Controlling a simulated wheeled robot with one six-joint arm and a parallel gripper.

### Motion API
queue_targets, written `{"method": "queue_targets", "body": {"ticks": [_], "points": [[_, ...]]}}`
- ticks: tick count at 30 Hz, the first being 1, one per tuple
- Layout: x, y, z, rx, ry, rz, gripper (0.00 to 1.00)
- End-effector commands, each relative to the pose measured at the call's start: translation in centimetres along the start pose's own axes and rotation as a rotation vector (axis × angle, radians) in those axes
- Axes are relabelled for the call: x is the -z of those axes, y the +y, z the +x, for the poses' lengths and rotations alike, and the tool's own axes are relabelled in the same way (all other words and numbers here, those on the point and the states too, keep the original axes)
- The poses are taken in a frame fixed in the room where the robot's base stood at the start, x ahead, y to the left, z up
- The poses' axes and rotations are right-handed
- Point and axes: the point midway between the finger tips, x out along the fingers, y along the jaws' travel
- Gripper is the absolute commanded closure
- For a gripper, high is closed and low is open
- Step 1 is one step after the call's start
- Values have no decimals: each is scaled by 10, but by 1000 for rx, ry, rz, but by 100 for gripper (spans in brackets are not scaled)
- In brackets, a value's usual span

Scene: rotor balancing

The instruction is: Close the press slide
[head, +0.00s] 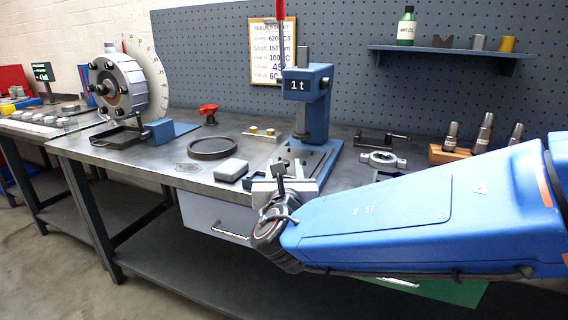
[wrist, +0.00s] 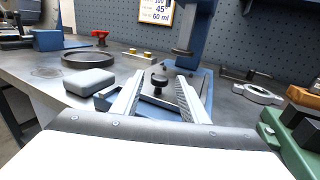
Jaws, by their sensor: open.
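The blue arbor press (head: 314,110), marked "1 t", stands on the workbench; its column also shows in the wrist view (wrist: 197,35). The press slide (wrist: 150,93) is a low grey plate in a blue frame at the press's foot, reaching toward the bench's front edge. A dark knob (wrist: 158,79) stands up from it. My gripper (head: 282,170) is at the bench's front edge, before the press. In the wrist view its fingers (wrist: 158,88) are apart, with the knob between or just beyond their tips. I cannot tell whether they touch it. The gripper hides part of the slide.
A grey block (head: 231,170) and a dark ring (head: 213,148) lie left of the slide. A bearing holder (head: 383,159) and a wooden block with metal pieces (head: 449,154) are at the right. A drawer (head: 215,216) hangs below the bench top.

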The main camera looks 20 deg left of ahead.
Motion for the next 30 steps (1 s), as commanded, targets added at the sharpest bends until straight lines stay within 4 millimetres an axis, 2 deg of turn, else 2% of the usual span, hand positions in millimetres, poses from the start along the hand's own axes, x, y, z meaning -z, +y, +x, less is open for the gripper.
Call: {"method": "queue_targets", "body": {"ticks": [6,18,24,30], "points": [[0,2,-45,-5,0,1,60],[0,1,-112,-3,0,2,60],[0,1,-132,-2,-1,1,60],[0,0,-139,-1,0,1,60]]}}
